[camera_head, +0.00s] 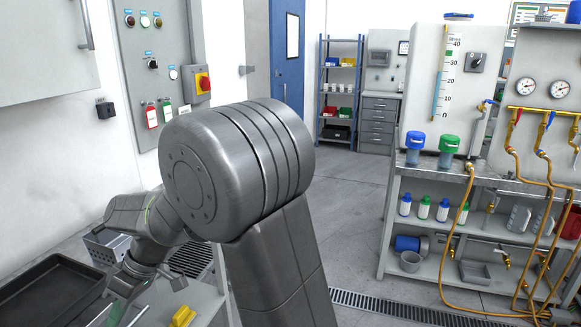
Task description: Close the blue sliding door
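A blue door (287,78) with a narrow window stands at the back, left of the blue shelf rack. I cannot tell whether it is fully shut or how far along its track it stands, and its lower part is partly hidden by my arm. My arm fills the middle and bends down to the lower left. My gripper end (122,290) is at the lower left by a black tray, far from the door. Its fingers are not clearly shown, so I cannot tell whether it is open or shut.
A black tray (48,290) and a yellow object (183,316) are at the lower left. A control panel (150,60) hangs on the left wall. A workbench (395,215) with pipes and bottles stands right. Open floor (350,200) lies between, with a floor drain (390,308).

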